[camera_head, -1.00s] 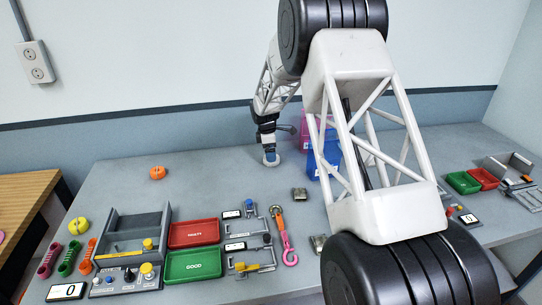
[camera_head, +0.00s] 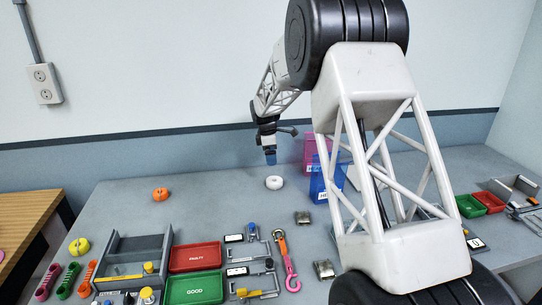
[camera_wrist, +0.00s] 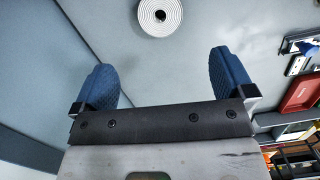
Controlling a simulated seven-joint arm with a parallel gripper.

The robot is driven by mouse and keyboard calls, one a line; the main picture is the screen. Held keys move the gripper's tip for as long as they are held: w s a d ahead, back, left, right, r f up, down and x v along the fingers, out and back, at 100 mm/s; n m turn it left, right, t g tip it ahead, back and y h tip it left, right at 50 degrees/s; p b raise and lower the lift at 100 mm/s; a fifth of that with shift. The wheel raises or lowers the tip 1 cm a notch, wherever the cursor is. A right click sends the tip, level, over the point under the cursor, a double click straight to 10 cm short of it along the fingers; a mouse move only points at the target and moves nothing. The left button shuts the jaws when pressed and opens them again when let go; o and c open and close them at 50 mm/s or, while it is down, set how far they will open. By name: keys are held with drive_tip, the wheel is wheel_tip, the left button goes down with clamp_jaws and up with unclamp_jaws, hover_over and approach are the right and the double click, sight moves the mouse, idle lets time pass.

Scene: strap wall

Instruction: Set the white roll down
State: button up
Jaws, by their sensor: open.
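The white roll (camera_head: 274,183) lies flat on the grey table near its back, with its round wound end and dark centre hole facing up in the wrist view (camera_wrist: 160,16). My gripper (camera_head: 271,157) is above the roll and apart from it, by the back wall. In the wrist view the two blue fingers of my gripper (camera_wrist: 163,78) are spread wide with nothing between them, and the roll is beyond the fingertips.
An orange roll (camera_head: 160,194) lies to the left on the table. Blue bin (camera_head: 322,180) and pink bin (camera_head: 312,150) stand just right of the white roll. Red tray (camera_head: 195,256) and green tray (camera_head: 194,289) are in front. Table around the white roll is clear.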

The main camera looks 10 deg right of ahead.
idle(0.4)
drive_tip(key=s+r+m, duration=0.3)
drive_tip(key=s+r, duration=0.2)
drive_tip(key=s, duration=0.4)
drive_tip(key=s+r+m+t, duration=0.1)
drive_tip(key=s+r+m, duration=0.1)
drive_tip(key=s+r, duration=0.55)
drive_tip(key=s+r+m, duration=0.3)
drive_tip(key=s+r, duration=0.1)
drive_tip(key=s, duration=0.7)
drive_tip(key=s+f+m+t+y, duration=0.1)
drive_tip(key=s+f+m, duration=0.2)
drive_tip(key=s, duration=3)
drive_tip(key=m, duration=0.5)
drive_tip(key=shift+d+m+t, duration=0.2)
drive_tip(key=shift+m+t, duration=0.2)
